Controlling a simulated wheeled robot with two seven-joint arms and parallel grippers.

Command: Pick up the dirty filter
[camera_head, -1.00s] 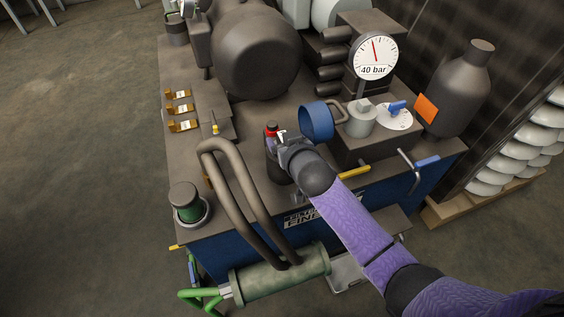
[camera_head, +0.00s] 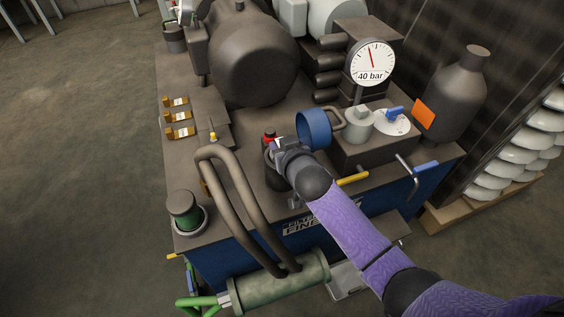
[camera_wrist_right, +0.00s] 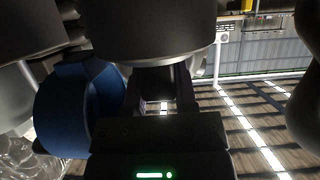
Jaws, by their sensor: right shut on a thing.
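My right gripper (camera_head: 276,148) is at the middle of the machine's top, its arm coming in from the lower right. It is shut on a dark cylinder with a red top (camera_head: 270,138), partly hidden behind the wrist. In the right wrist view the fingers (camera_wrist_right: 160,88) reach up to a dark round body with a pale lower rim (camera_wrist_right: 153,30). I cannot tell from its look whether this is the dirty filter. A dark-capped green cylinder (camera_head: 184,208) stands in a round cup at the front left corner. My left gripper is not in view.
A blue ring-shaped part (camera_head: 314,129) is close right of the gripper; it also shows in the wrist view (camera_wrist_right: 80,105). A bent double pipe (camera_head: 242,205) rises on the left. A gauge (camera_head: 372,62) and a dark bottle (camera_head: 455,95) stand at right.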

